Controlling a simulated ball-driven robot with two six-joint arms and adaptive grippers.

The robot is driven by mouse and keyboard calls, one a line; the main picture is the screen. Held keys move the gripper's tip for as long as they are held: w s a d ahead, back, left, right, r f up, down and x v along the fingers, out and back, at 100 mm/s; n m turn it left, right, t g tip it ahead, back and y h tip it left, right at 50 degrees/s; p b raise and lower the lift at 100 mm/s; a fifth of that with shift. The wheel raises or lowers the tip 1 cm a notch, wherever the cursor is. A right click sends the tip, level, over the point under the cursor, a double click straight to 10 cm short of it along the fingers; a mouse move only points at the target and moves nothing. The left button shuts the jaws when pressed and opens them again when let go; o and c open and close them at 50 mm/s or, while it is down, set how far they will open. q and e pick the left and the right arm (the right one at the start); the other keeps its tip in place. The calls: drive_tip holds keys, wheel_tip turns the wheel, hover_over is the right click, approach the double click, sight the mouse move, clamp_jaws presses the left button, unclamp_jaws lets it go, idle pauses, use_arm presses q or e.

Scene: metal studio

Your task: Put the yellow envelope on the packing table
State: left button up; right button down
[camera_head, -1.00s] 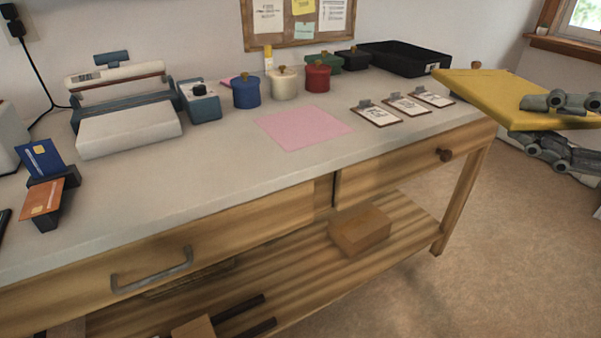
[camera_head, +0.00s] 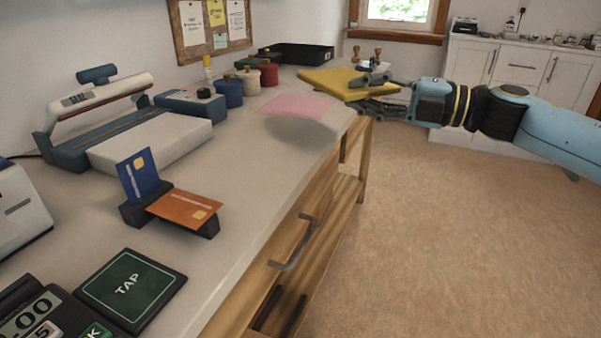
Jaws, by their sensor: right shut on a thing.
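The yellow envelope (camera_head: 338,83) is a flat, padded-looking piece held over the far right edge of the packing table (camera_head: 240,215). My right gripper (camera_head: 370,87) is shut on its right side, with one finger above and one below. The envelope seems to be a little above the tabletop, with a shadow on the surface to its lower left; I cannot tell the exact gap. My right arm reaches in from the right. My left gripper is not in view.
A pink sheet (camera_head: 297,106) lies near the envelope. Blue (camera_head: 229,92), cream and red (camera_head: 268,74) pots and a black tray (camera_head: 305,54) stand behind. A sealing machine (camera_head: 150,135), card holder (camera_head: 160,205) and card reader (camera_head: 130,288) occupy the near table. A white cabinet (camera_head: 500,90) stands beyond.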

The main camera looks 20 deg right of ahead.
drive_tip(key=shift+w+d+f, duration=0.35)
drive_tip(key=shift+d+f, duration=0.05)
drive_tip(key=shift+d, duration=0.05)
drive_tip(key=s+a+f+b, duration=0.3)
drive_tip(key=s+a+f, duration=0.2)
drive_tip(key=a+f, duration=0.4)
wheel_tip(320, 180, down, 2)
drive_tip(key=shift+a+f, duration=0.1)
drive_tip(key=shift+a, duration=0.25)
drive_tip(key=c, duration=1.4)
unclamp_jaws()
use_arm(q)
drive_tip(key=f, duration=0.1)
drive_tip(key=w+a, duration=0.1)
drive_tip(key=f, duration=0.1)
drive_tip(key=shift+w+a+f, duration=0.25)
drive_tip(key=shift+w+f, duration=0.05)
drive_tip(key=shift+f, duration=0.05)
use_arm(e)
drive_tip(key=shift+o, duration=0.3)
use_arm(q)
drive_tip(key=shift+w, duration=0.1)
